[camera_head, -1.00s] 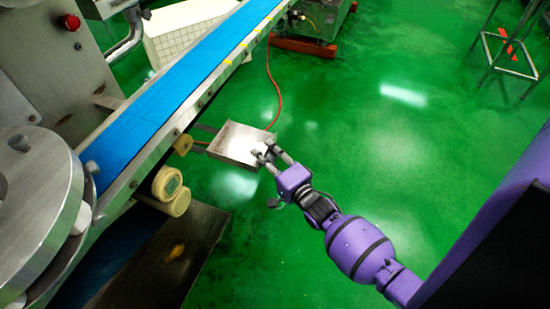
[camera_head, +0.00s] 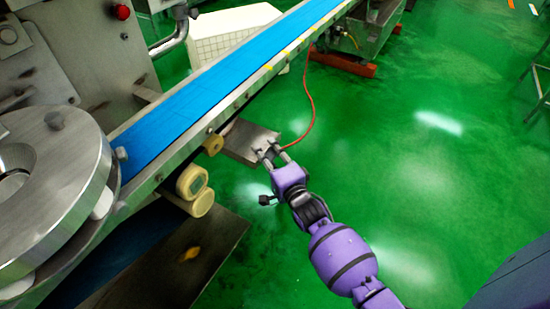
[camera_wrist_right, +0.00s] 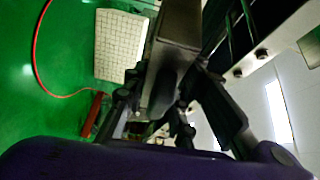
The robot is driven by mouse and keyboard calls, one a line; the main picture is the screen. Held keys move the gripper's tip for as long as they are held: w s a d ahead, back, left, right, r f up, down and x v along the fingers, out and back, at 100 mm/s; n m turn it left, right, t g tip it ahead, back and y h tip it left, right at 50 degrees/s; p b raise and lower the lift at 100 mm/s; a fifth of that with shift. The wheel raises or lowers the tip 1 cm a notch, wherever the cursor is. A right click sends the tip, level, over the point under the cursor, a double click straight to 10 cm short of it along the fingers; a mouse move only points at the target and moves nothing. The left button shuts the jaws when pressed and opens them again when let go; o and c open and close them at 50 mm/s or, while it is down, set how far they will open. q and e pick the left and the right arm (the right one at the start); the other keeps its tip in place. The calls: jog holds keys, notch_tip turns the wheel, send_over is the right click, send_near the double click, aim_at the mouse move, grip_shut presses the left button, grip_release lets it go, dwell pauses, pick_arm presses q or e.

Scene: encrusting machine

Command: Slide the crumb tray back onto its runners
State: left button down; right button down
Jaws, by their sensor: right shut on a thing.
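The crumb tray (camera_head: 250,142) is a flat grey metal tray beside and below the blue conveyor belt (camera_head: 215,85). Its far part is hidden under the conveyor's side rail (camera_head: 225,117). My right gripper (camera_head: 270,153) is shut on the tray's near edge. In the right wrist view the tray (camera_wrist_right: 180,22) shows edge-on between the fingers of the gripper (camera_wrist_right: 160,100). The runners are not clearly visible in the head view, and I cannot tell how the tray sits on them. My left gripper is not in view.
Yellowish round rollers or knobs (camera_head: 194,185) stick out below the rail, left of the tray. A red cable (camera_head: 310,95) runs over the green floor behind it. A dark flat plate (camera_head: 190,255) lies low at the front. The floor to the right is open.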

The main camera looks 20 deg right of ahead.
aim_at(245, 147)
jog(key=w+a+b, duration=0.1)
jog(key=w+a, duration=0.3)
jog(key=w, duration=0.1)
jog(key=shift+w+a+b, duration=0.1)
jog(key=shift+w+b, duration=0.1)
jog(key=shift+b, duration=0.2)
jog(key=shift+w+a, duration=0.5)
jog(key=shift+w, duration=0.15)
jog(key=shift+f, duration=0.15)
jog(key=c, duration=1.4)
grip_release()
jog(key=shift+o, duration=0.2)
jog(key=shift+s+f, duration=0.1)
jog(key=shift+s, duration=0.1)
jog(key=s, duration=0.4)
jog(key=s+d, duration=0.1)
jog(key=s, duration=0.6)
jog(key=shift+s+d+r, duration=0.2)
jog(key=shift+s+r, duration=0.1)
